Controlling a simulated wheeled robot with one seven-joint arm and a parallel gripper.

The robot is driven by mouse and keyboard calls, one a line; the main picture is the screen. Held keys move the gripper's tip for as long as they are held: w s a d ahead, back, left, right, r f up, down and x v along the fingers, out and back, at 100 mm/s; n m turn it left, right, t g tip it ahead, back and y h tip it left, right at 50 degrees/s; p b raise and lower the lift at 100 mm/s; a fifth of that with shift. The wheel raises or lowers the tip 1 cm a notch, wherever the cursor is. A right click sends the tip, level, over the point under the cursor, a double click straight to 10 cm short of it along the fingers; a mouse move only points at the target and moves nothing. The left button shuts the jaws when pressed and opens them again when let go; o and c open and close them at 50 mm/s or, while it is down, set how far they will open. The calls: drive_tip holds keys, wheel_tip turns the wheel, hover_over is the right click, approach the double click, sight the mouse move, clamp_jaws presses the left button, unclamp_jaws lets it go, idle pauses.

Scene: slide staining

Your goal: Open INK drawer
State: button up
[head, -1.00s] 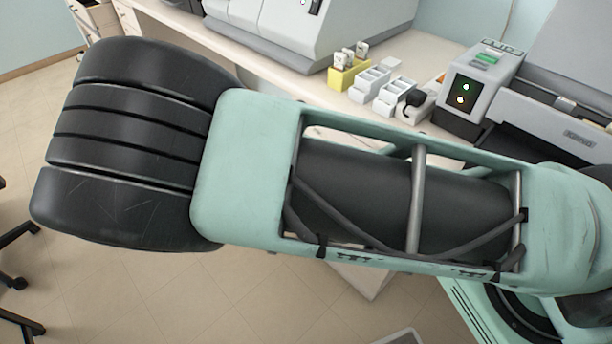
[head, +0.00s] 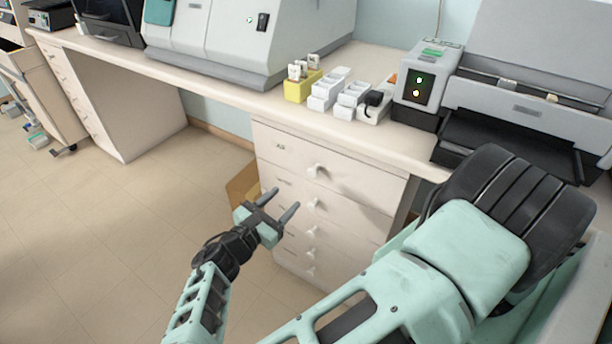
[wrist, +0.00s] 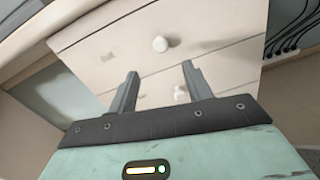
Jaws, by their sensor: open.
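A white drawer cabinet (head: 345,168) stands under the bench, with several drawers stacked one above another, all looking shut. Each has a round white knob; the top knob (head: 316,170) and second knob (head: 314,203) are clear. Small labels sit at the drawers' left; I cannot read them surely, so I cannot tell which drawer is INK. My gripper (head: 283,200) is open and empty in front of the cabinet's left part, its fingers pointing toward it. In the wrist view, one knob (wrist: 160,44) shows just beyond the fingertips, and a lower knob (wrist: 181,93) shows between the fingers.
On the bench above stand a yellow holder (head: 300,90), white racks (head: 326,92), a grey device with lit buttons (head: 425,85) and a large printer-like machine (head: 530,95). A cardboard box (head: 243,190) stands left of the cabinet.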

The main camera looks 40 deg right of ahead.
sight(310, 174)
drive_tip(key=p+x, duration=0.1)
drive_tip(key=x, duration=1)
clamp_jaws()
